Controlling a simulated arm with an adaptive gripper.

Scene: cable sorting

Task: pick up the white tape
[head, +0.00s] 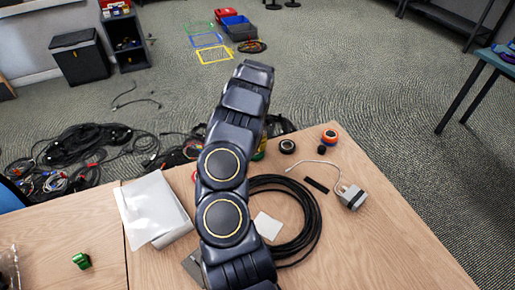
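I cannot make out a white tape in the head view; my own arm crosses the middle of the picture and hides part of the table and floor behind it. Green, yellow and red edges show partly behind my arm. My gripper does not show, so its opening and contents are hidden.
On the wooden table (400,240) lie a coiled black cable (312,222), a white square (267,226), a grey adapter (351,197), white sheets (153,208) and a green item (81,260). Tangled cables (85,145) lie on the floor. The table's right side is clear.

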